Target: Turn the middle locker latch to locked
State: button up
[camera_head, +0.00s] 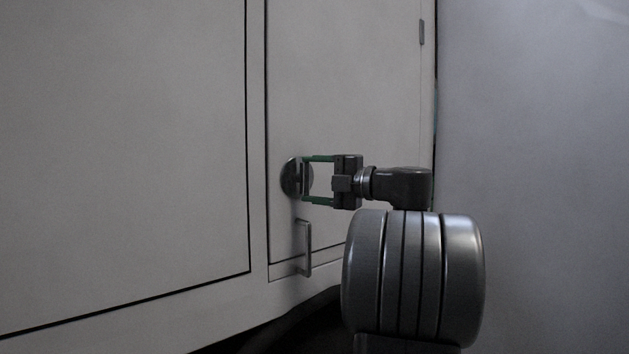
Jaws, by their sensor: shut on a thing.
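The locker latch (290,177) is a round, shiny metal disc on the left side of a pale locker door (345,95). My gripper (305,179) reaches it from the right, with one green finger above and one below. The fingers are shut on the latch's raised grip, which looks upright between them. The fingers hide part of the disc, and I see no lock marking on it.
A metal bar handle (307,248) stands out from the door just below the latch. A wide pale panel (120,150) lies to the left, and a plain grey wall (535,150) to the right. A hinge (422,32) shows at the door's upper right edge.

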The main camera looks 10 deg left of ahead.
dwell(0.5)
jog(key=o, duration=1)
jog(key=b+v, duration=0.1)
jog(key=v, duration=1.2)
jog(key=shift+d, duration=0.4)
jog(key=p+x, duration=0.1)
jog(key=x, duration=1.3)
jog(key=shift+s, duration=0.15)
jog(key=shift+d, duration=0.1)
